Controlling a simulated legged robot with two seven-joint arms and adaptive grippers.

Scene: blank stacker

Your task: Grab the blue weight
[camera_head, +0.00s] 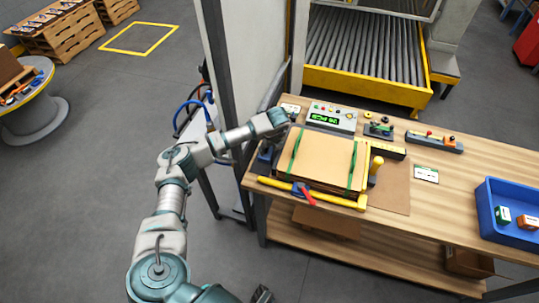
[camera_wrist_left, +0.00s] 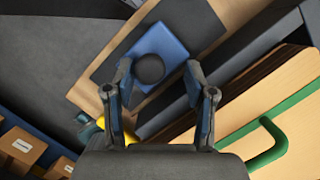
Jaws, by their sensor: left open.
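The blue weight (camera_wrist_left: 170,45) is a square blue block with a round black knob on top, on a dark pad in the left wrist view. My left gripper (camera_wrist_left: 157,80) is open, with one finger on each side of the knob in that picture. I cannot tell how far the fingertips are above the block. In the head view my left gripper (camera_head: 267,147) is at the table's left end, beside the stack of brown sheets, and largely hides the weight. A small dark part at the bottom edge of the head view may be my right gripper (camera_head: 262,294); its jaws are unclear.
Brown sheets (camera_head: 322,155) with green straps lie right of my left gripper. A yellow bar (camera_head: 325,196) with a red handle runs along their front. A control box (camera_head: 332,117) stands behind. A blue bin (camera_head: 490,212) is at the right. A pale upright panel (camera_head: 245,60) rises behind my arm.

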